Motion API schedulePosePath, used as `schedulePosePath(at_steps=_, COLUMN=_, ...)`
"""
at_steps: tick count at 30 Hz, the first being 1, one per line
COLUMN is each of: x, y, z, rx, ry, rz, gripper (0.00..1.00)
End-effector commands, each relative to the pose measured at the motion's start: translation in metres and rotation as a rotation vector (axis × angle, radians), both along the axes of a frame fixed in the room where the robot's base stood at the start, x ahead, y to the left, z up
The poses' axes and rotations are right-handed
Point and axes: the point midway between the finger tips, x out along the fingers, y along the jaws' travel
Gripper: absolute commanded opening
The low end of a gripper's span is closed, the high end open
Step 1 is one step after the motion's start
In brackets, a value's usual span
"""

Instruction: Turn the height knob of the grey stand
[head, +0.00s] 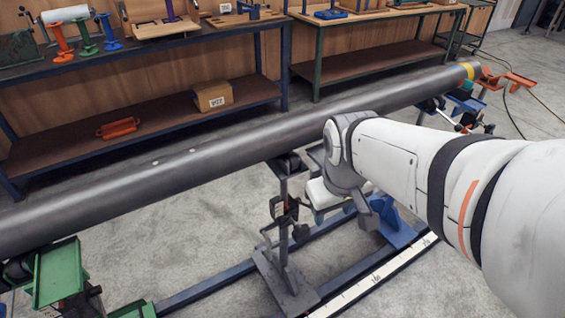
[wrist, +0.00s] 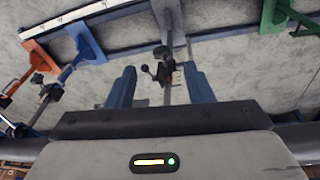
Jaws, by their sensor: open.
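The grey stand (head: 287,262) stands upright under the middle of the long pipe, its flat base on the floor. Dark fittings (head: 284,210) sit partway up its post, including a black round knob (head: 300,232) and a small lever. In the wrist view the stand's post (wrist: 168,92) shows between my fingers, with a dark knob (wrist: 162,52) and a ball-ended lever (wrist: 146,69) beyond the tips. My gripper (wrist: 160,78) is open and empty, its two blue fingers apart. I cannot tell exactly which fitting sets the height. In the head view my wrist hides part of the gripper.
The dark pipe (head: 200,151) runs across the scene just above the stand. A blue stand (head: 390,222) is close to my wrist, and a green stand (head: 62,272) is at lower left. Floor rails (head: 205,285) run beside the base. Workbenches (head: 140,132) line the back.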

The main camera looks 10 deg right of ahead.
Motion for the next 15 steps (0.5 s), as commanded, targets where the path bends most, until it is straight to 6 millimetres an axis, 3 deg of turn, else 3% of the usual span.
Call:
schedulePosePath(at_steps=1, x=0.011, y=0.0, z=-0.029, rx=-0.032, ry=0.018, rz=0.08, gripper=0.47)
schedulePosePath(at_steps=11, x=0.091, y=0.002, z=-0.139, rx=-0.265, ry=0.141, rz=0.724, gripper=0.47)
schedulePosePath(at_steps=15, x=0.126, y=0.007, z=-0.191, rx=-0.352, ry=0.208, rz=1.003, gripper=0.47)
